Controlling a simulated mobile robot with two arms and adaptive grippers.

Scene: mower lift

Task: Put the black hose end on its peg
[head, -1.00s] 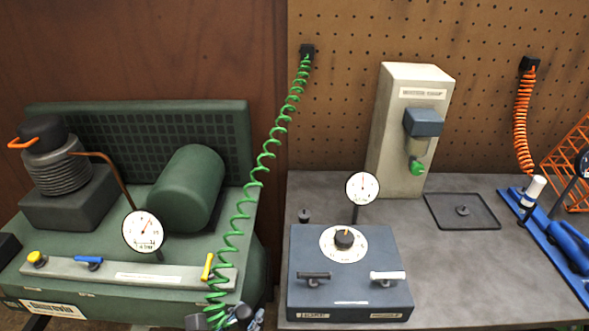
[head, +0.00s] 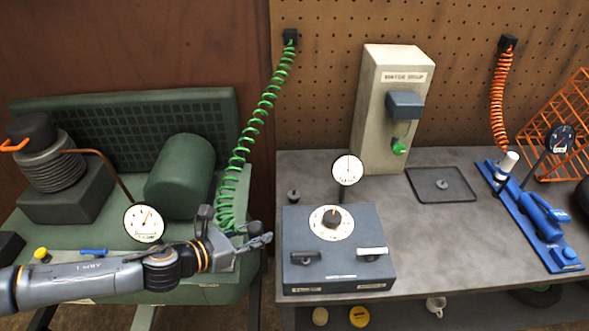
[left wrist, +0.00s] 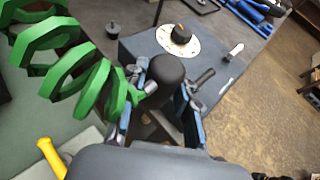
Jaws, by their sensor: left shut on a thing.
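My left gripper (head: 240,232) is shut on the black hose end (left wrist: 168,75), which stands between its fingers in the left wrist view. The green coiled hose (head: 250,133) runs from the wall mount down to the gripper; its coils (left wrist: 80,80) also show close up in the left wrist view. In the head view the gripper mostly hides the hose end. A small black peg-like piece (head: 293,196) stands on the bench behind the blue-grey box, apart from the gripper. I cannot tell if it is the hose's peg. My right gripper is out of view.
The blue-grey box (head: 338,268) with a dial and gauge (head: 347,170) is just right of the gripper. The green compressor (head: 180,178) lies behind my left arm. A black tray (head: 462,197) with a small knob and a blue tool rail (head: 520,210) sit farther right.

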